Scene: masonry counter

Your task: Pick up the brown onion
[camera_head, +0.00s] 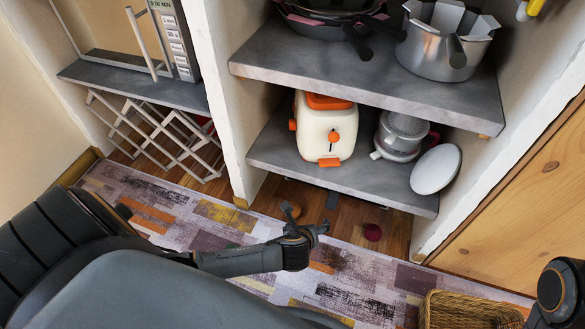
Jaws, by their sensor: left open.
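A small round brown thing, which looks like the brown onion (294,210), lies on the wooden floor under the lower shelf. It is partly hidden by a finger of my left gripper (305,222). The left gripper is open, with its fingers spread towards the back, right beside the onion in the picture. I cannot tell whether they touch. A dark red round thing (372,232) lies on the floor to the right. My right gripper is out of the picture; only a part of my right arm shows at the right edge.
A grey lower shelf (270,157) overhangs the floor strip, with a white and orange toaster (326,130) and a metal appliance (400,137) on it. Pans and a pot stand above. A patterned rug (200,215) covers the front floor; a wicker basket (465,312) stands lower right.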

